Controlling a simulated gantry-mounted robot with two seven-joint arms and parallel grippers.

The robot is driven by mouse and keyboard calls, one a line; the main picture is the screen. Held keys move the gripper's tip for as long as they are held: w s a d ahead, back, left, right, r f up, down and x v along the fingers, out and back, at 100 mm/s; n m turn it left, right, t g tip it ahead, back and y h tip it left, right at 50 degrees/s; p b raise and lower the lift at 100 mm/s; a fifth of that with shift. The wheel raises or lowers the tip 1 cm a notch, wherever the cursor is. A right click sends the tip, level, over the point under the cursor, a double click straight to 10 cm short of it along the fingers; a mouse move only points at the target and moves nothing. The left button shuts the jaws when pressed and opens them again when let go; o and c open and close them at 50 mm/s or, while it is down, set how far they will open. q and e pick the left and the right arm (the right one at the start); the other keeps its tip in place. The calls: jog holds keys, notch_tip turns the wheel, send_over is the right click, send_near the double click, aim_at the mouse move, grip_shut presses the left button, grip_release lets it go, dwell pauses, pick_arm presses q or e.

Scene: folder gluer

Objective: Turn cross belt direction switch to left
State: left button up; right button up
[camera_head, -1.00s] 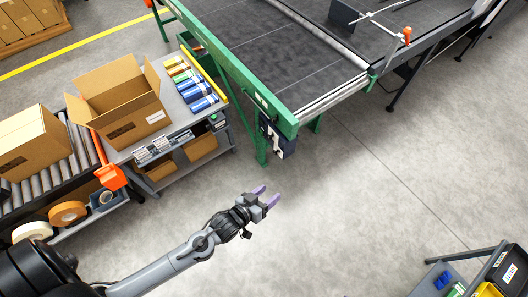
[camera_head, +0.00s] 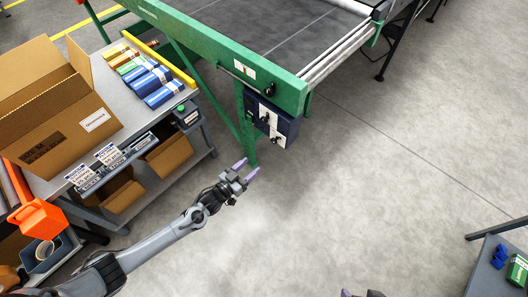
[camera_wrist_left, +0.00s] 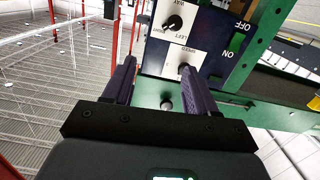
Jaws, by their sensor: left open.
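The dark blue control box (camera_head: 272,120) hangs on the green conveyor frame's end, with white plates and black knobs. In the left wrist view, its panel shows upside down. A black knob (camera_wrist_left: 173,23) sits on a white plate lettered LEFT and RIGHT. A second white plate (camera_wrist_left: 176,62) lies nearer, partly hidden by a finger. ON and OFF lettering stands on the right. My left gripper (camera_head: 246,169) is open and empty, below and left of the box, apart from it. Its purple fingers (camera_wrist_left: 157,65) point toward the panel. My right gripper (camera_head: 358,294) barely shows at the bottom edge.
The green conveyor frame (camera_head: 215,45) and its leg stand by the box. A grey bench (camera_head: 125,97) at left holds an open carton (camera_head: 60,120) and several coloured packs. The floor to the right is clear up to a grey table (camera_head: 490,270) at lower right.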

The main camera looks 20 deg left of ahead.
aim_at(273, 142)
pick_arm(q)
jog(key=shift+m+t, duration=0.4)
jog(key=shift+t, duration=0.1)
jog(key=w+f+b, duration=0.1)
jog(key=w+b, duration=0.2)
jog(key=w, duration=0.1)
jog(key=w+d+f+b, duration=0.1)
jog(key=w+b, duration=0.3)
jog(key=w, duration=0.1)
jog(key=w+d+f+b, duration=0.1)
jog(key=w+b, duration=0.3)
jog(key=shift+w+f, duration=0.4)
jog(key=shift+b+x, duration=0.5)
jog(key=shift+x, duration=0.25)
jog(key=shift+r, duration=0.1)
pick_arm(e)
notch_tip(273, 142, down, 14)
jog(key=shift+f, duration=0.2)
pick_arm(q)
jog(key=c, duration=1)
pick_arm(e)
jog(key=shift+d, duration=0.15)
